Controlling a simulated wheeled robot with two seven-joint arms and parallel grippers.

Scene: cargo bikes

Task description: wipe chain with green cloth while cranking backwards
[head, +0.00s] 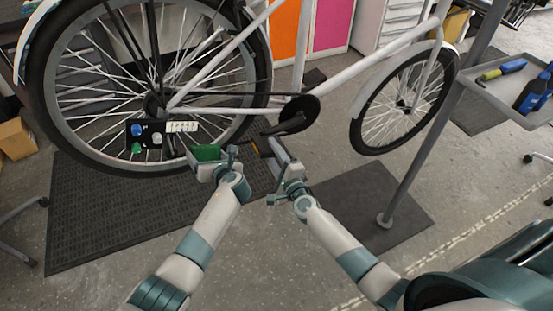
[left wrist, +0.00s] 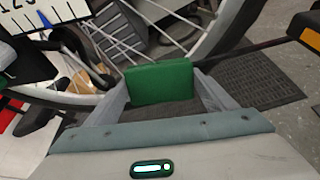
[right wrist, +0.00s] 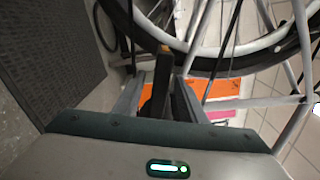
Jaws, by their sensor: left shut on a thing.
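The white bike's chainring (head: 301,108) and dark crank (head: 291,125) show in the head view. The chain is too thin to make out clearly. My left gripper (head: 207,157) is shut on the green cloth (head: 207,152), below the line from rear hub to chainring; the cloth also fills its fingers in the left wrist view (left wrist: 160,82). I cannot tell whether the cloth touches the chain. My right gripper (head: 279,152) is at the crank's lower end. In the right wrist view the dark pedal (right wrist: 158,92) lies between its fingers; contact on both sides is unclear.
A grey stand post (head: 420,140) and tool tray (head: 505,95) are at right. Dark mats (head: 110,215) cover the floor.

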